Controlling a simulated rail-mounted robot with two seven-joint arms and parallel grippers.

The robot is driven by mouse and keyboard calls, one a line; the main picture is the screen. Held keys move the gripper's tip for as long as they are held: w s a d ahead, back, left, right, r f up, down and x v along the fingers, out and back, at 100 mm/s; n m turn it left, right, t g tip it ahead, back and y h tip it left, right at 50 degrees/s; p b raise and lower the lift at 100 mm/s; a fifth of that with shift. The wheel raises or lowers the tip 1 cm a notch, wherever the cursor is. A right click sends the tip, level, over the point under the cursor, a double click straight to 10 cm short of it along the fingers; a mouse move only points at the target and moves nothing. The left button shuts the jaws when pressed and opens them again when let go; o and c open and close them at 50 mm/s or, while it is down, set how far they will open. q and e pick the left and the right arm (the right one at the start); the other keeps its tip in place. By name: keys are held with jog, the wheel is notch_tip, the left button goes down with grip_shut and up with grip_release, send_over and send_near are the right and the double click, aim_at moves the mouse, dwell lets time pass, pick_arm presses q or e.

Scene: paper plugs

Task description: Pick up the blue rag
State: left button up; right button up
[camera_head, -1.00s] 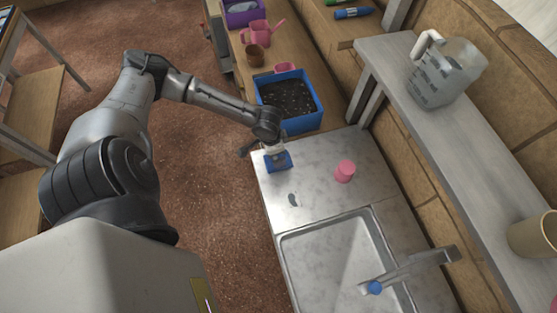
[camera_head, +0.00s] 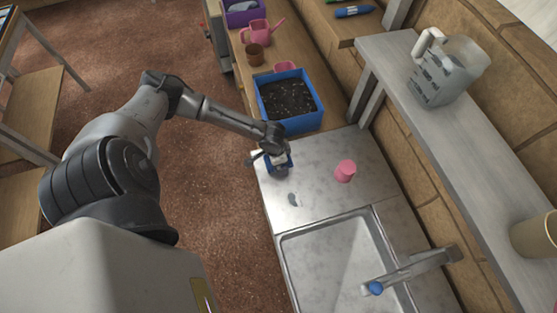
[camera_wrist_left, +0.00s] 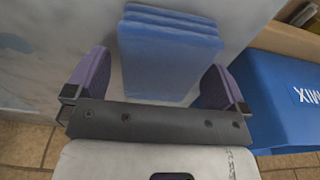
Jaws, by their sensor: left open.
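The blue rag (camera_wrist_left: 168,58) is a folded, layered blue cloth lying on the grey counter, seen between the fingers in the left wrist view. In the head view only blue parts of the rag (camera_head: 287,168) show around my left gripper (camera_head: 277,168), which covers much of it. In the left wrist view my left gripper (camera_wrist_left: 155,85) is open, with one purple-padded finger on each side of the rag. I cannot tell whether the fingers touch it. My right gripper is not in view.
A blue bin of dark soil (camera_head: 290,103) stands just behind the rag; its wall (camera_wrist_left: 280,100) is close to the right finger. A pink cup (camera_head: 345,171) is to the right. A metal sink (camera_head: 340,260) with a tap (camera_head: 415,268) lies in front. A shelf holds a jug (camera_head: 445,75).

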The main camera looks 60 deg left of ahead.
pick_arm(q)
jog(key=shift+c, duration=0.5)
jog(key=c, duration=0.9)
jog(key=shift+o, duration=0.2)
jog(key=shift+r, duration=0.1)
jog(key=shift+r, duration=0.5)
notch_tip(320, 180, up, 3)
jog(key=shift+f, duration=0.15)
jog(key=w+d+r, duration=0.1)
jog(key=d+r, duration=0.1)
jog(key=d, duration=0.1)
jog(key=w+d+r, duration=0.2)
jog(key=d, duration=0.2)
jog(key=w+d+r, duration=0.1)
jog(key=d+r, duration=0.2)
jog(key=shift+w+d+r, duration=0.1)
jog(key=shift+w+d, duration=0.25)
